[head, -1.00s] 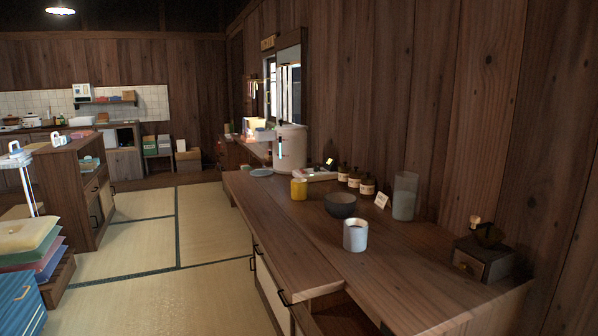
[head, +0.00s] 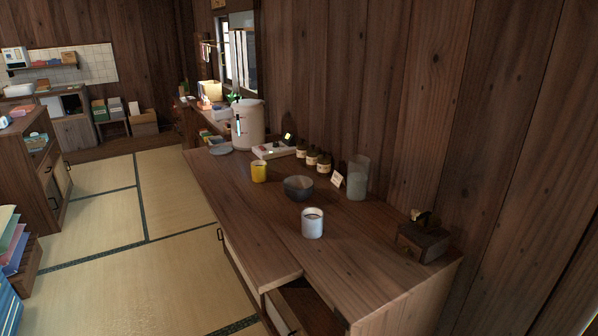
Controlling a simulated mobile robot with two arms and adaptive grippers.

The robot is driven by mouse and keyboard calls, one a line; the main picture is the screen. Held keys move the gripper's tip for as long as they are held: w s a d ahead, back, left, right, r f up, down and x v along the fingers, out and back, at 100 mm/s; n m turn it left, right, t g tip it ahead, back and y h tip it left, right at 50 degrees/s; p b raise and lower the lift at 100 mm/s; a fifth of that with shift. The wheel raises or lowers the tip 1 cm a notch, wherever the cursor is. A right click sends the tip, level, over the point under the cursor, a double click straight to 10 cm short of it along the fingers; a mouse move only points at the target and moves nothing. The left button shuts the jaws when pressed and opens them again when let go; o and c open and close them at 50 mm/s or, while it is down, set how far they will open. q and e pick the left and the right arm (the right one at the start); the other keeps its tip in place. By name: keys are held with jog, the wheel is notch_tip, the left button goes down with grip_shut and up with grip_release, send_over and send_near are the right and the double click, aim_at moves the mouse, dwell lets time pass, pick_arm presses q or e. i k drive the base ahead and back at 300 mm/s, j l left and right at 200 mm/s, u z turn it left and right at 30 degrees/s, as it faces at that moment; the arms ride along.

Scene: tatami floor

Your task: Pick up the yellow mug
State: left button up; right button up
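The yellow mug (head: 259,172) stands upright on the wooden counter (head: 240,215), near its left edge and towards the far part. A dark bowl (head: 298,189) stands to its right and a little nearer. A white cup (head: 312,223) stands nearer still. Neither of my grippers shows in the head view, so I cannot see how they stand relative to the mug.
Several brown bottles (head: 312,157), a small card (head: 337,179) and a glass cylinder (head: 358,177) line the wall side. A white dispenser (head: 247,125) stands beyond the mug. A drawer (head: 305,304) is open at the near end. Tatami floor (head: 170,205) is clear at left.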

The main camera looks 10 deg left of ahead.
aim_at(258, 170)
jog(key=i+j+z, duration=0.25)
jog(key=j+z, duration=0.25)
jog(key=j, duration=0.2)
jog(key=i+j+z, duration=0.2)
jog(key=j, duration=0.2)
jog(key=j+z, duration=0.25)
jog(key=j, duration=0.15)
